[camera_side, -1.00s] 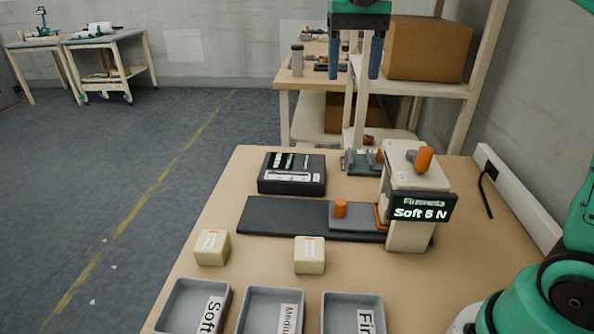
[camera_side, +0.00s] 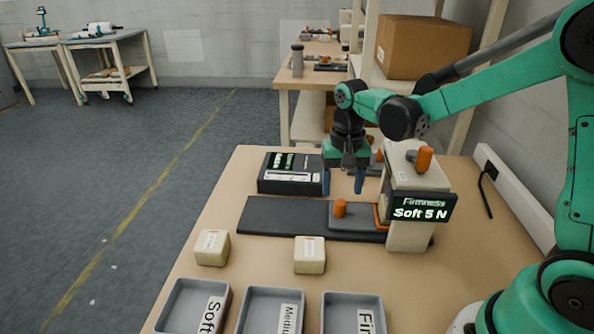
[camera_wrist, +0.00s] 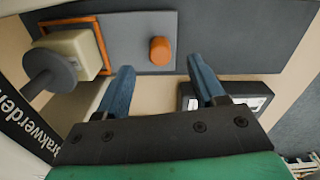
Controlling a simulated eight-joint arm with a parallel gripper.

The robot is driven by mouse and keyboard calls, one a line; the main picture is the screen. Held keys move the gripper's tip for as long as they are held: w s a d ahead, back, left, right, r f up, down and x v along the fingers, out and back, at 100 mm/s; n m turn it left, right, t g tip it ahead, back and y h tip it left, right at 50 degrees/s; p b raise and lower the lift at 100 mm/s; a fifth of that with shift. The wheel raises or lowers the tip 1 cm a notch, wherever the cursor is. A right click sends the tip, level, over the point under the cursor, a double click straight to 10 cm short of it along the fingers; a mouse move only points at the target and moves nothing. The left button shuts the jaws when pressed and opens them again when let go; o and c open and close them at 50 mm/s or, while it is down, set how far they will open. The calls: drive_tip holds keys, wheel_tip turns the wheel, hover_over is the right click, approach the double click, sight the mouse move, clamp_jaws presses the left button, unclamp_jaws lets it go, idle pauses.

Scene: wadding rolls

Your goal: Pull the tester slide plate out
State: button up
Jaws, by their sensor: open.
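The firmness tester (camera_side: 409,222) stands at the right of the table; its display reads "Firmness Soft 5 N". Its grey slide plate (camera_side: 362,218) lies on a dark base track (camera_side: 275,217), with its right end in the tester's orange-edged opening. An orange knob (camera_side: 340,208) stands on the plate; it also shows in the wrist view (camera_wrist: 160,51). In the wrist view a pale block (camera_wrist: 74,52) sits at the plate's tester end, inside an orange frame. My gripper (camera_side: 343,190) is open and empty, its blue fingers pointing down above and behind the knob, apart from it.
Two pale blocks (camera_side: 212,247) (camera_side: 310,255) stand in front of the track. Grey trays labelled Soft (camera_side: 190,310), Medium (camera_side: 270,314) and a partly cut-off "Fir" (camera_side: 352,316) line the front. A black box (camera_side: 290,174) sits behind. The track's left part is clear.

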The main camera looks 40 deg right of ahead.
sight(341, 202)
drive_tip(key=shift+f, duration=2.35)
clamp_jaws()
drive_tip(key=shift+s, duration=0.1)
